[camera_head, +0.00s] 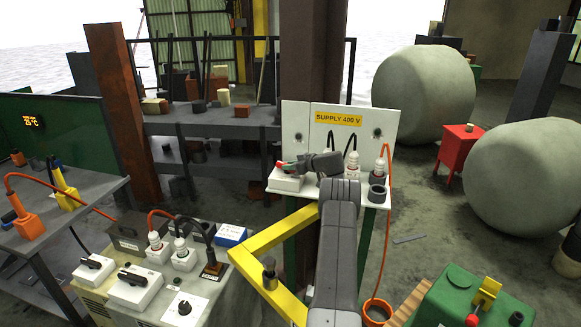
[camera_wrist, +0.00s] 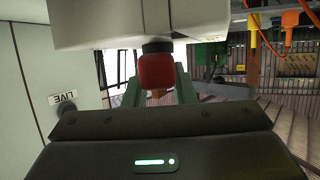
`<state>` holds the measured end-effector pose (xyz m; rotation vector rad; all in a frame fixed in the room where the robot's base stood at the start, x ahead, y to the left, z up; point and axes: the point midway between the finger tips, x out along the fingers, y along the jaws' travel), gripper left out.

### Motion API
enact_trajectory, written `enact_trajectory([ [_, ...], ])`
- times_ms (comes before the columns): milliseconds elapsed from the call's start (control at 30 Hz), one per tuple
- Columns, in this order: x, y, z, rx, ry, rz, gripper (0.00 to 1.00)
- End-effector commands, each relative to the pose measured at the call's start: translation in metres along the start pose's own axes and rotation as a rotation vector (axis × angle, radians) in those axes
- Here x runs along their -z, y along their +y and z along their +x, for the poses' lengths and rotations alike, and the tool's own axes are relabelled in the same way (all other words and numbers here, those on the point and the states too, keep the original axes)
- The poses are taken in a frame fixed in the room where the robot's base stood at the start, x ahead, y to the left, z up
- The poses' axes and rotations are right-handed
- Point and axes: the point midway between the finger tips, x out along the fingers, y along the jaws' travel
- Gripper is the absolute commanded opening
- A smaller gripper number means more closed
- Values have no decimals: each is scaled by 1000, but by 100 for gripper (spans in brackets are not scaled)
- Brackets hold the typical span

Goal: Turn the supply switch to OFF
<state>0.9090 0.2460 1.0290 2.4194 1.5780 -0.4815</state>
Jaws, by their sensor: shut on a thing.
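The supply panel (camera_head: 355,118) is a white board with a yellow "SUPPLY 400 V" label, standing in front of a brown column. The supply switch (camera_head: 287,183) is a white box at the left of its shelf, with a red handle (camera_head: 281,164). My gripper (camera_head: 297,164) reaches the handle from the right. In the wrist view the red handle (camera_wrist: 157,72) sits between my gripper's fingers (camera_wrist: 158,88), which are shut on it, under the pale switch box (camera_wrist: 110,22). An upside-down "LIVE" label (camera_wrist: 63,98) shows at the left. The handle's exact switch position is hard to tell.
White plugs (camera_head: 353,163) and a dark socket (camera_head: 377,192) stand right of my gripper on the shelf. An orange cable (camera_head: 389,220) hangs at the right. A yellow frame (camera_head: 265,240) and a bench with black-handled switch boxes (camera_head: 134,287) lie lower left.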

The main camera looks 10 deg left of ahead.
Motion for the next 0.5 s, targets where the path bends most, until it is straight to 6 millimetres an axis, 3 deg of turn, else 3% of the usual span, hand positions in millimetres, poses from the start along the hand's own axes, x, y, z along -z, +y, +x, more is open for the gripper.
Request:
enact_trajectory([
  [267,4,1,-1,-3,4,-4,1],
  [300,4,1,-1,-3,4,-4,26],
  [400,3,1,-1,-2,3,-3,45],
  [500,2,0,-1,-2,2,-2,45],
])
